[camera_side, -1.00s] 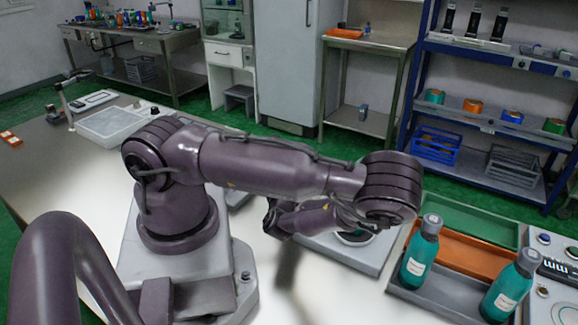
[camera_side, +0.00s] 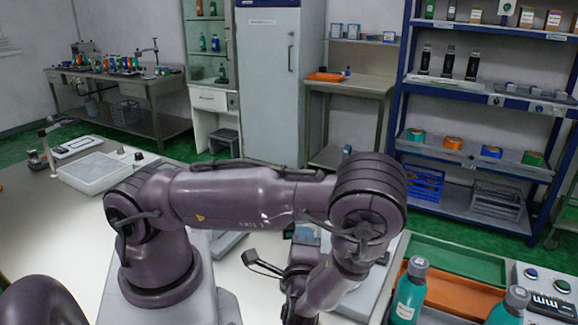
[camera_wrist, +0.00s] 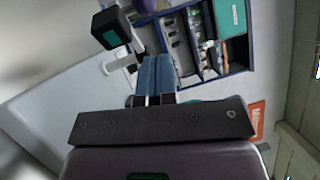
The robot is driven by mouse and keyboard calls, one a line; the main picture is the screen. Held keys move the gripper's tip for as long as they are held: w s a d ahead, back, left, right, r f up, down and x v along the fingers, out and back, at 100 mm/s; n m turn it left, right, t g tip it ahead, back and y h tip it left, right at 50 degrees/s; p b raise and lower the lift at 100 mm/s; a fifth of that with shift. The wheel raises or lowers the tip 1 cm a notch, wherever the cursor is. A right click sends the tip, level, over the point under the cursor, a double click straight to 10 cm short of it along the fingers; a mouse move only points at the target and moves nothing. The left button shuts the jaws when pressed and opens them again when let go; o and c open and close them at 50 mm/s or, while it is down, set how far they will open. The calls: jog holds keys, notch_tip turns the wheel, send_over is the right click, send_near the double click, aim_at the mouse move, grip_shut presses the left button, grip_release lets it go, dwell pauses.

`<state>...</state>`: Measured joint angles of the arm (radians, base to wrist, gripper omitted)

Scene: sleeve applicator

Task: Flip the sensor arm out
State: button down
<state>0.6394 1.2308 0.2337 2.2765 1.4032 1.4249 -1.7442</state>
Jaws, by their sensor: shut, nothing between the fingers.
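My gripper (camera_wrist: 153,62) shows in the wrist view with its two blue-grey fingers side by side, shut and with nothing between them. A black box with a teal face (camera_wrist: 112,33) stands on a pale bracket just left of the fingertips; I cannot tell whether it belongs to the sensor arm. In the side view my gripper (camera_side: 305,238) is small and partly hidden by my wrist. A thin dark arm-like part (camera_side: 262,263) sticks out left of it, over the grey machine base. I cannot surely identify the sensor arm.
Green and orange trays (camera_side: 455,260) lie at the right, with teal bottles (camera_side: 409,292) in front. A control panel (camera_side: 545,290) stands at the far right edge. A white tray (camera_side: 93,172) lies at the far left of the bench.

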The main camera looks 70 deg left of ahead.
jog(key=shift+w+d+g, duration=0.4)
jog(key=shift+w+d, duration=0.05)
jog(key=shift+w, duration=0.25)
jog(key=shift+w+d+n+g+y, duration=0.15)
jog(key=shift+w+n+g+y, duration=0.15)
jog(key=shift+n+g, duration=0.35)
jog(key=s+d+f+m+g, duration=0.25)
jog(key=s+d, duration=0.25)
jog(key=d, duration=0.4)
jog(key=s+r+n+t+h, duration=0.2)
jog(key=r+n+h, duration=0.3)
jog(key=r+h, duration=1.4)
jog(key=shift+s+r+n, duration=0.4)
jog(key=shift+s+r, duration=0.1)
jog(key=shift+r, duration=2.3)
